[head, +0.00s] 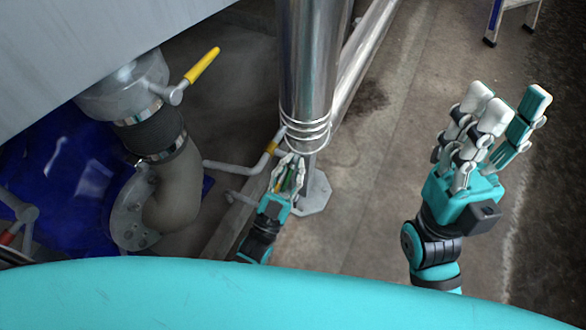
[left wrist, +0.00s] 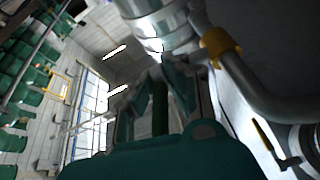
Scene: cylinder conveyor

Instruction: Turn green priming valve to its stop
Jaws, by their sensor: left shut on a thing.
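My left gripper (head: 288,172) is low beside the foot of the steel column, with its fingers around a slim green handle (head: 283,182), which I take to be the priming valve's. In the left wrist view my left gripper (left wrist: 158,82) is shut on the dark green handle (left wrist: 160,110), which stands lengthwise between the fingers. The fingers hide the rest of the valve, so its turn angle cannot be told. My right gripper (head: 498,110) is raised at the right, open and empty, its fingers pointing up.
The steel column (head: 308,70) rises just behind my left gripper. A thin pipe (head: 235,168) with a yellow part runs left from it. A yellow lever (head: 202,66) sits by the hose elbow (head: 175,190). A blue object (head: 60,180) is at left. The floor (head: 400,130) at right is mostly clear.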

